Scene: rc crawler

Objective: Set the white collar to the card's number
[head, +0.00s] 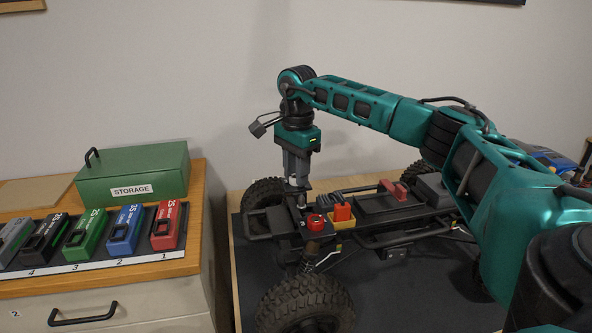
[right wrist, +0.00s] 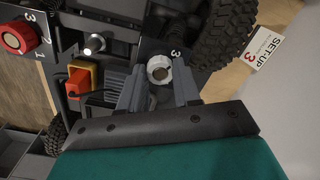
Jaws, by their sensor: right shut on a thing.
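The white collar (right wrist: 159,69) is a pale ring around a dark centre on the crawler's front end. In the right wrist view the number 3 shows on the dark plate just beyond it; I cannot make out a pointer on the collar. The card (right wrist: 271,48) at the right reads SET-UP with a red 3. My right gripper (right wrist: 160,77) is shut on the collar, one finger on each side. In the head view my right gripper (head: 298,182) points straight down at the crawler (head: 385,208), and its fingers hide most of the collar. My left gripper is not in view.
A red knob (right wrist: 17,37) with numbers beside it and a red-and-yellow switch (right wrist: 83,80) are close to the collar. A large tyre (right wrist: 222,38) is beside it. At left, a green storage box (head: 130,172) and several numbered coloured blocks stand on a cabinet.

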